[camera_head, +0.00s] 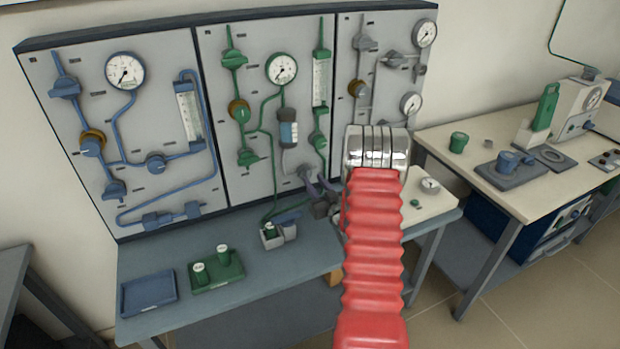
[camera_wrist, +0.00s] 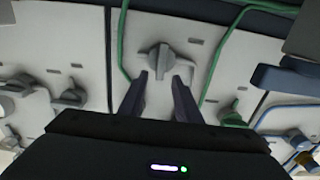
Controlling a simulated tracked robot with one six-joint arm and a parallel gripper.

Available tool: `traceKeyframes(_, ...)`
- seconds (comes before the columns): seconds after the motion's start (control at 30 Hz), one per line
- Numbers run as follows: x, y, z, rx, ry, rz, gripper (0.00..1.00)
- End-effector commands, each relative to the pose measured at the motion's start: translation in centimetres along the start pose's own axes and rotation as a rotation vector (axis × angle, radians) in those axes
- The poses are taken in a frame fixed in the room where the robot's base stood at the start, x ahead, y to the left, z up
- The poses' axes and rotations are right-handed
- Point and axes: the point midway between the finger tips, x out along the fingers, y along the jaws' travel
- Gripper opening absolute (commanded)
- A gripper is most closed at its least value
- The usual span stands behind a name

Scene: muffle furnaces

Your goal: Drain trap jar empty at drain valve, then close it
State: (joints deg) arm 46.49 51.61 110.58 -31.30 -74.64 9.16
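On the green panel section, a grey-and-blue cylinder (camera_head: 288,133), which looks like the trap jar, hangs in the green pipework with a pale lower part beneath it. My gripper (camera_head: 314,183) is low in front of this section, partly hidden behind my red arm. In the wrist view my gripper (camera_wrist: 160,82) is open, its two dark fingers apart and empty. A grey valve knob (camera_wrist: 161,60), likely the drain valve, lies just beyond the fingertips, between them in the picture. I cannot tell whether they touch it. The liquid level in the jar is too small to read.
Blue pipework with a gauge (camera_head: 125,71) is on the left panel. Below, the bench (camera_head: 235,296) carries a blue tray (camera_head: 149,293), a green tray (camera_head: 216,275) with two jars, and a small holder (camera_head: 278,233). A second table (camera_head: 440,140) stands right.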

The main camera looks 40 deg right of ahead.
Motion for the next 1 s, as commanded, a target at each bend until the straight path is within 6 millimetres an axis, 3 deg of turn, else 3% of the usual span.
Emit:
traceKeyframes(0.23, 3.0, -0.1, 0.0, -0.001, 0.001, -0.001, 0.3)
traceKeyframes(0.63, 3.5, 0.0, 0.0, 0.0, 0.0, 0.0, 0.3)
traceKeyframes(1.0, 3.5, 0.0, 0.0, 0.0, 0.0, 0.0, 0.04)
